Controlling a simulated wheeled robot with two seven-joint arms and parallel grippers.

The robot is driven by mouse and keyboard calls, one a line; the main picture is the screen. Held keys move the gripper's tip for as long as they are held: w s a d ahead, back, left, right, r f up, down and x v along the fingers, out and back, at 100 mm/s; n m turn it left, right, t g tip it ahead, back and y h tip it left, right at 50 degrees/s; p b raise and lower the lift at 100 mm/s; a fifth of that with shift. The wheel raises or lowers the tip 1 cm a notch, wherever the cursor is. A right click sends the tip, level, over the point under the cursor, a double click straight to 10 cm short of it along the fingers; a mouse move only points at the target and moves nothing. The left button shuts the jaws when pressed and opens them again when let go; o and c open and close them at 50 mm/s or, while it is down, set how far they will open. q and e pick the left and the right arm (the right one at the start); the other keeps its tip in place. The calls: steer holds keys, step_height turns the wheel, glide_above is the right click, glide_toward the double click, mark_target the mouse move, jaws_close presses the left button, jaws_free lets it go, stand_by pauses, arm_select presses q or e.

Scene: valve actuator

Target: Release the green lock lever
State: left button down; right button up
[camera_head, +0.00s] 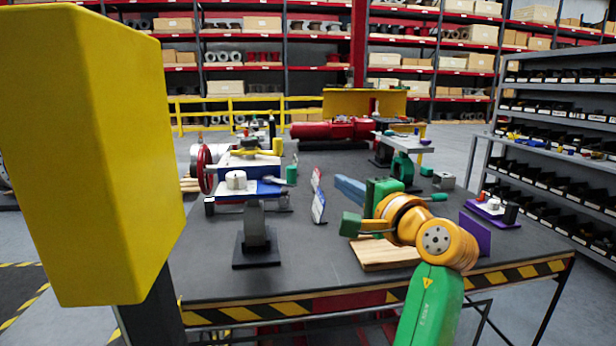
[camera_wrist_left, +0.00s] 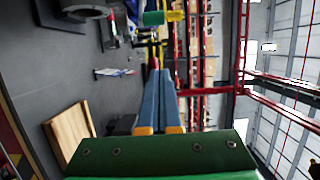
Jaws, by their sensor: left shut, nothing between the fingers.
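The green lock lever appears to be the short green cylinder (camera_head: 292,174) at the right side of the blue and white valve unit (camera_head: 262,188) on the table. A matching green cylinder (camera_wrist_left: 153,18) shows at the top of the left wrist view. My left gripper (camera_head: 345,188) has long blue fingers on a green body and points left in the head view. The fingers (camera_wrist_left: 155,72) are shut and empty, with tips apart from the cylinder. The lever's pivot cannot be made out. My right gripper is in neither view.
The dark table (camera_head: 300,255) has a striped front edge. A wooden board (camera_head: 385,254) lies below my left wrist. A small red and white sign (camera_head: 318,200) stands between the valve unit and my gripper. A large yellow block (camera_head: 95,150) fills the left foreground; its nature is unclear.

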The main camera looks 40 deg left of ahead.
arm_select(q)
steer(key=a+p, duration=0.4)
steer(key=a, duration=0.5)
steer(key=shift+a, duration=0.2)
stand_by(0.3)
